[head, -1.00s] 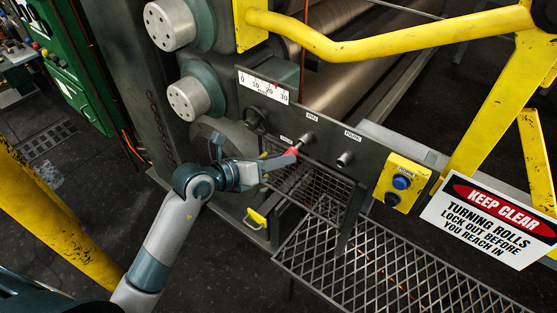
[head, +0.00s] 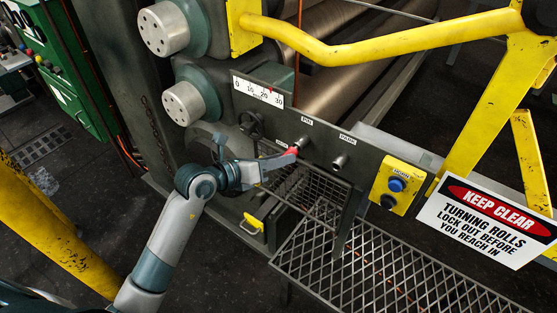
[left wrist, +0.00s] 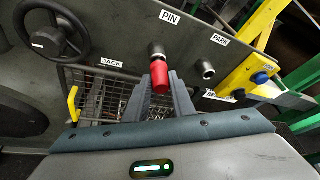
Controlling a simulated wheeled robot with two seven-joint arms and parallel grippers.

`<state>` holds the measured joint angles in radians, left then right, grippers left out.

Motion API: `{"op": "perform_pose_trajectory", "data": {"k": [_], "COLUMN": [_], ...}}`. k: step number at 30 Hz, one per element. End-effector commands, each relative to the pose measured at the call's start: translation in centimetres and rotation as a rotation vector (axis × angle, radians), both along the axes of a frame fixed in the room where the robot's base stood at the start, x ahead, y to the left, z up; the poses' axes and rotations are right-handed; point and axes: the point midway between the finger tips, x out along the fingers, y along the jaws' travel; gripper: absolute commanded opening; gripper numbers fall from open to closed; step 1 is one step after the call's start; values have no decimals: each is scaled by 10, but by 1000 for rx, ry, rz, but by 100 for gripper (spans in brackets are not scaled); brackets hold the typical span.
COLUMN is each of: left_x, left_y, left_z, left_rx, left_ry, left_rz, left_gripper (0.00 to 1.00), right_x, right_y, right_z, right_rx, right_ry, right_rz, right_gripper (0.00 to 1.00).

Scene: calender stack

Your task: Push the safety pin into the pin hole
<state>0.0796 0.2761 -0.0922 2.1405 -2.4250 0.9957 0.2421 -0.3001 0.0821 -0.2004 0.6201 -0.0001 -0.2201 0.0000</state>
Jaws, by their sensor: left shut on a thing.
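My left gripper (head: 268,163) is shut on the red-handled safety pin (head: 285,154) in front of the dark panel. In the left wrist view the red handle (left wrist: 157,84) stands between the two fingers, in line with the round metal pin hole fitting (left wrist: 157,50) under the PIN label. In the head view that fitting (head: 305,142) is right at the end of the handle. The shaft and the inside of the hole are hidden, so I cannot tell how deep the pin sits. My right gripper is not in view.
The PARK socket (head: 339,161) is to the right on the same panel (head: 365,163). A yellow box with a blue button (head: 397,185) is beyond it. A black handwheel (left wrist: 50,38) is to the left. A wire mesh guard (head: 310,190) lies below, and rolls are behind.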

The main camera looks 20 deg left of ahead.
Motion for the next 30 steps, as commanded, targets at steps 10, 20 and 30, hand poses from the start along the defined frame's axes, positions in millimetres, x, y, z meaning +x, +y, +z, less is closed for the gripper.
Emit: {"op": "perform_pose_trajectory", "data": {"k": [10,20,30], "left_x": [6,12,14], "left_y": [-2,-4,-5], "left_z": [1,1,0], "left_rx": [-1,-1,0], "left_ry": [-1,-1,-1], "left_rz": [0,0,0], "left_gripper": [0,0,44], "right_x": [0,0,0], "right_y": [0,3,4], "right_z": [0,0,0], "right_rx": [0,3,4], "right_ry": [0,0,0], "right_rz": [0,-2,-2], "right_gripper": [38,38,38]}}
